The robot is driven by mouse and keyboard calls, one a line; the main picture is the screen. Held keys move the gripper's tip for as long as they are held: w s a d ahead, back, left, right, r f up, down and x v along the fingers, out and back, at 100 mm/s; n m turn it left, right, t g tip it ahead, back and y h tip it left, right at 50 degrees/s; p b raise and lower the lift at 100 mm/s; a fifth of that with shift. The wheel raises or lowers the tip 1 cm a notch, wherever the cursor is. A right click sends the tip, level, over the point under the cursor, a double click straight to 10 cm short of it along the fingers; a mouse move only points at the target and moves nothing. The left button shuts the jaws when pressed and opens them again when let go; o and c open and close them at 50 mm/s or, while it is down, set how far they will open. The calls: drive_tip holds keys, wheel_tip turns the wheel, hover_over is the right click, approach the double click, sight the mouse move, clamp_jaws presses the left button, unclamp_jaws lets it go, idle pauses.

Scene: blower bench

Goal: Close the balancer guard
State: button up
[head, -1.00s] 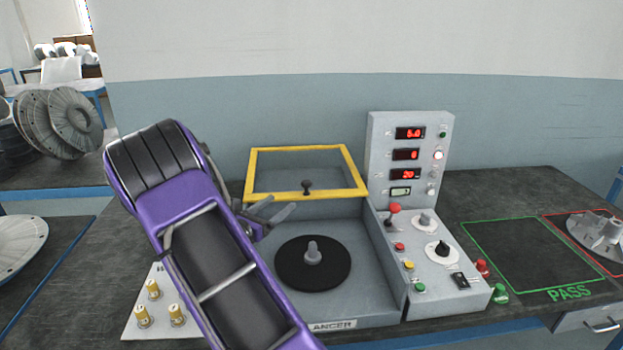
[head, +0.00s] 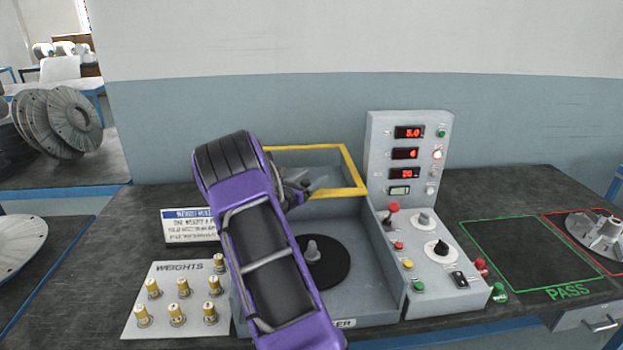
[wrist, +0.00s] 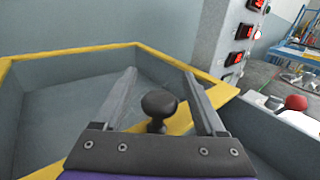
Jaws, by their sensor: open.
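The balancer guard (head: 352,170) is a yellow-framed cover at the back of the grey balancer. It is open, leaving the dark turntable (head: 335,262) and its spindle uncovered in front. The guard's yellow frame also shows in the wrist view (wrist: 222,92), with its black round knob (wrist: 158,102) on the near bar. My gripper (head: 308,186) is at this bar, partly hidden by my purple arm. In the wrist view my gripper (wrist: 160,74) is open, with one finger on each side of the knob. I cannot tell whether either finger touches it.
The control panel (head: 408,160) with red displays rises right of the guard. A red-knobbed lever (head: 393,208) stands close to the guard's right side. A weights board (head: 160,290) lies left, with a sign (head: 188,225) behind it. The green-outlined PASS area (head: 530,255) is empty.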

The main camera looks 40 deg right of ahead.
drive_tip(key=shift+d, duration=0.1)
clamp_jaws()
idle(0.4)
idle(1.0)
